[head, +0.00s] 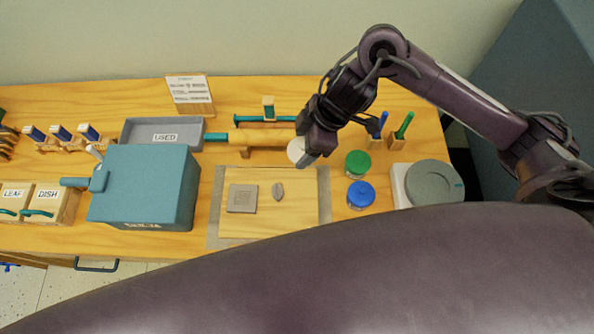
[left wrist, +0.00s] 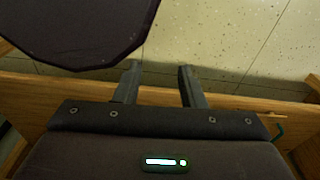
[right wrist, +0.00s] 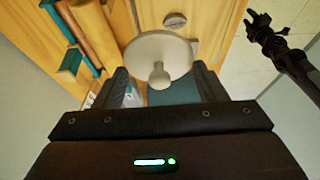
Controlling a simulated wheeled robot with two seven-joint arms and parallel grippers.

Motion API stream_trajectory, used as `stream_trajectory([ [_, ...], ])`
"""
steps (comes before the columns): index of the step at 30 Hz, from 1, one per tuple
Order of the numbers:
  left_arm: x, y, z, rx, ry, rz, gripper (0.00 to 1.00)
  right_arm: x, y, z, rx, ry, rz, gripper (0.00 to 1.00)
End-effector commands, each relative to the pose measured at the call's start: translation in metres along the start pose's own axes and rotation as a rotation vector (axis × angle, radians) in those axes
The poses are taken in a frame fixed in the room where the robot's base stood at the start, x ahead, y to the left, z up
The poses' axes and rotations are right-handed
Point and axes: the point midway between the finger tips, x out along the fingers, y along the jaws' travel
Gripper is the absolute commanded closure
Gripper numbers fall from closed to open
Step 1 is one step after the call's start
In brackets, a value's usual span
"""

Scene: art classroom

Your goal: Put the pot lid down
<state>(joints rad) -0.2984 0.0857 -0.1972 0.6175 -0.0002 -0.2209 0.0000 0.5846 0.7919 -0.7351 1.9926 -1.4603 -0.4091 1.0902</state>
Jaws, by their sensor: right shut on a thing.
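The pot lid (right wrist: 160,45) is a pale round disc with a small knob, and the knob points toward my right wrist camera. My right gripper (right wrist: 158,75) is shut on the lid, with one finger at each side of its rim. In the head view the lid (head: 296,150) shows as a pale edge beside my right gripper (head: 308,158), over the back of the wooden work board (head: 290,222). I cannot tell its exact height above the board. My left gripper (left wrist: 157,72) is open and empty in the left wrist view, with floor beyond it.
On the board lie a square grey slab (head: 242,198) and a small grey piece (head: 278,190). A green-lidded jar (head: 358,163) and a blue-lidded jar (head: 361,195) stand right of it. A teal box (head: 150,190), USED tray (head: 130,133) and rolling pin (head: 262,134) are nearby.

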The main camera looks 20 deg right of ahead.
Motion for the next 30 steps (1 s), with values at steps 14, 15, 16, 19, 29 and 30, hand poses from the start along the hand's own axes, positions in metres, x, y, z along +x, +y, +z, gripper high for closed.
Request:
stream_trajectory([
  [14, 0.046, 0.007, -0.004, 0.002, 0.012, 0.007, 0.64, 0.111, -0.001, 0.045, 0.004, 0.001, -0.004, 0.56],
  [15, 0.044, 0.005, -0.009, 0.001, 0.020, 0.005, 0.64, 0.113, 0.000, 0.046, 0.001, 0.000, -0.002, 0.56],
  [16, 0.044, 0.004, -0.012, 0.000, 0.024, 0.003, 0.64, 0.115, 0.000, 0.047, 0.001, 0.000, -0.002, 0.56],
  [19, 0.045, 0.002, -0.013, -0.002, 0.026, 0.001, 0.64, 0.121, 0.000, 0.050, 0.001, 0.000, -0.002, 0.56],
  [29, 0.051, 0.006, 0.008, -0.002, -0.004, 0.005, 0.64, 0.157, 0.000, 0.064, 0.000, 0.000, 0.000, 0.56],
  [30, 0.051, 0.006, 0.009, -0.001, -0.005, 0.005, 0.64, 0.157, 0.001, 0.065, -0.001, 0.000, 0.000, 0.56],
])
